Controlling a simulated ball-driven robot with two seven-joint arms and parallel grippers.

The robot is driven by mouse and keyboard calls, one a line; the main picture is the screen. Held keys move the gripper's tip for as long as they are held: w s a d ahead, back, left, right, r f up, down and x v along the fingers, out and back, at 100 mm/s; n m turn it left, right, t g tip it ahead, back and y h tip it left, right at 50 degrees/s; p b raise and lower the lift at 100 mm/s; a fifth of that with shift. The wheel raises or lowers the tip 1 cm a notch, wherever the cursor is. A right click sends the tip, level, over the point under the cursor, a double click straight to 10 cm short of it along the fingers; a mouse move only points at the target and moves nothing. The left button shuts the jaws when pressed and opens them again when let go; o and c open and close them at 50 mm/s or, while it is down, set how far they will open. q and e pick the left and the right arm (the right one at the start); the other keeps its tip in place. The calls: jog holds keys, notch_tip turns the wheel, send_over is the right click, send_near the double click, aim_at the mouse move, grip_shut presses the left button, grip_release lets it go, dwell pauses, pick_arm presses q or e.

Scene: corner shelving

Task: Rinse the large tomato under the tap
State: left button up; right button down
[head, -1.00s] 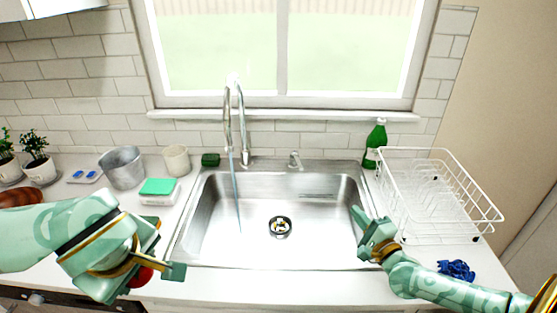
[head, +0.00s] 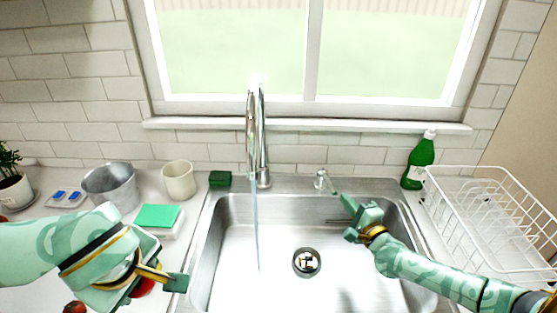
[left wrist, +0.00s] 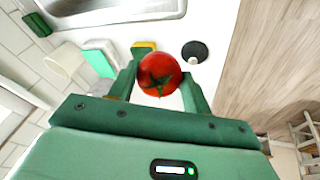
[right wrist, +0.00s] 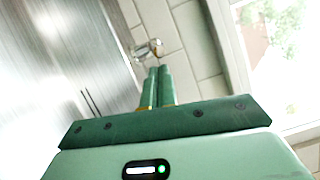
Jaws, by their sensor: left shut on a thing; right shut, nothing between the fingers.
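A red tomato (left wrist: 160,74) with a green stem is held between the two fingers of my left gripper (head: 156,281). In the head view the tomato (head: 143,288) is mostly hidden behind that gripper, over the counter left of the sink. The tap (head: 262,150) stands at the sink's back edge, and a thin stream of water (head: 256,230) falls from it into the sink (head: 300,210). My right gripper (head: 345,204) is shut and empty over the sink's back right. Its fingertips are near a small metal fitting (head: 322,181), which also shows in the right wrist view (right wrist: 148,49).
A green sponge on a white box (head: 157,217), a cup (head: 179,180) and a metal bucket (head: 109,185) stand left of the sink. Another red item (head: 75,307) lies at the lower left. A green bottle (head: 420,160) and white dish rack (head: 495,220) are at right.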

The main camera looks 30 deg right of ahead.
aim_at(328, 182)
pick_arm(q)
jog(key=shift+d+f, duration=0.2)
jog(key=shift+f, duration=0.1)
jog(key=shift+s+d+b, duration=0.25)
jog(key=shift+d+b, duration=0.05)
jog(key=shift+w+a+f, duration=0.1)
jog(key=shift+a+f, duration=0.05)
pick_arm(e)
jog(key=w, duration=0.1)
jog(key=w+d, duration=0.1)
jog(key=w, duration=0.1)
jog(key=shift+w, duration=0.15)
